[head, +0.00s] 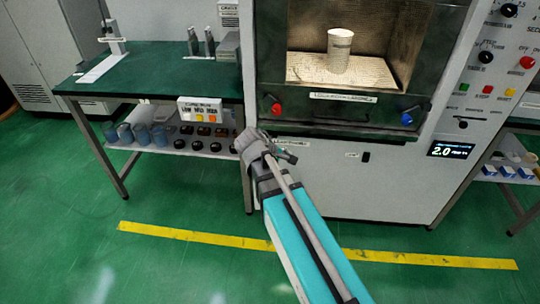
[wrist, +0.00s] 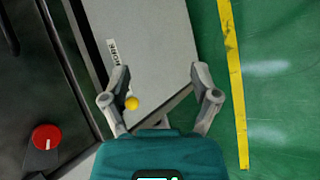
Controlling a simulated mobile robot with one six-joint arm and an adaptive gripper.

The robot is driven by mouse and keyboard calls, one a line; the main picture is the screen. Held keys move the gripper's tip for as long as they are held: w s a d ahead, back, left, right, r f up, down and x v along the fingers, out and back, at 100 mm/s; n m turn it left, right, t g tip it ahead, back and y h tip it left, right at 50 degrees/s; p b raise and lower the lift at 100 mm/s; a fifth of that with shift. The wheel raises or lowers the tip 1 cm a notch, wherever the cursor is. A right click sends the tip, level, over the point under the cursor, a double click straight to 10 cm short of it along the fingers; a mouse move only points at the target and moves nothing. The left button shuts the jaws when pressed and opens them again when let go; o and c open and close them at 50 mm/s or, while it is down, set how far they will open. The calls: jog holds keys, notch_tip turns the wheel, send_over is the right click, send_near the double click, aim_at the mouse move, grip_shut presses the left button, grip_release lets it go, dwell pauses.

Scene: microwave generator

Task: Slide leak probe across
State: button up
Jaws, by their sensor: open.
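A small yellow ball knob (wrist: 131,103) shows in the wrist view, just inside the left finger of my gripper (wrist: 160,72). It sits beside the machine's grey front panel, near a small white label (wrist: 112,50) that I cannot read fully. I cannot tell for sure whether this knob belongs to the leak probe; no other part is clearly recognisable as the probe. My gripper is open, with nothing clearly held between its fingers. In the head view my gripper (head: 280,153) is at the machine's front, below the red knob (head: 276,109), and hides the yellow knob there.
The machine's lit chamber (head: 300,72) holds a white cup (head: 340,42). A blue knob (head: 407,118) is at its lower right. A green-topped bench (head: 150,60) stands left. A yellow floor stripe (head: 190,236) crosses clear green floor.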

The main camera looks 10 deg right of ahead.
jog(key=w+a+f+n+t+h+b, duration=0.6)
jog(key=a+n+b, duration=0.6)
jog(key=b, duration=0.9)
jog(key=w+f+n+t, duration=0.1)
jog(key=w+f+t, duration=0.1)
jog(key=w+f, duration=0.1)
jog(key=shift+w+n+h, duration=0.3)
jog(key=shift+w+n, duration=0.1)
jog(key=shift+w, duration=0.5)
jog(key=shift+x, duration=6.85)
grip_shut()
jog(key=shift+d, duration=0.1)
